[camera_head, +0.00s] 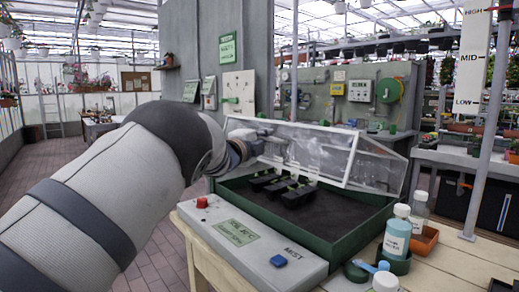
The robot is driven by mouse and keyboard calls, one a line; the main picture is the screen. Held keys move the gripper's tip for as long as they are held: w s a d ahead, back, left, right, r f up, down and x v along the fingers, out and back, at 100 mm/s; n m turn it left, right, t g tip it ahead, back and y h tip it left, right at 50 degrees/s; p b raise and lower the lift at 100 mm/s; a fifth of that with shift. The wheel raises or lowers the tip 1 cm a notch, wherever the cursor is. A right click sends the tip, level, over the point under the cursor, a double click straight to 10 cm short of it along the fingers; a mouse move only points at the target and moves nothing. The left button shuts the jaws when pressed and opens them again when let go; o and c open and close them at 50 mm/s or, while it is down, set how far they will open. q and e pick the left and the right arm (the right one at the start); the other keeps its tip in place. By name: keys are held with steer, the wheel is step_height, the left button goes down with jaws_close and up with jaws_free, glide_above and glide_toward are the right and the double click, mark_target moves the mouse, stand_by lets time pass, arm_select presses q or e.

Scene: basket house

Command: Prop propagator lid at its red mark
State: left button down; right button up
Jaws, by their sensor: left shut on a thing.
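The propagator is a green tray (349,231) of dark soil on the wooden bench, with its clear lid (310,148) tilted up above it. Black seedling pots (284,187) stand in the tray below the lid. My left gripper (250,146) is at the lid's left side, shut on the lid; my arm hides part of the contact. A white scale board (471,60) at the upper right reads HIGH, MID and LOW. A reddish bar (505,8) shows near HIGH; I cannot tell if it is the red mark. My right gripper is not in view.
A grey control box (252,244) with a red button and blue button sits in front of the tray. Bottles (396,235), a small green pot and a white-capped jar (385,282) crowd the right side. A metal post (489,120) rises at the right.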

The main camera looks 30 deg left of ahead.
arm_select(q)
steer(key=c, duration=1.9)
jaws_free()
steer(key=shift+s, duration=0.1)
steer(key=s, duration=1.2)
steer(key=shift+f, duration=0.35)
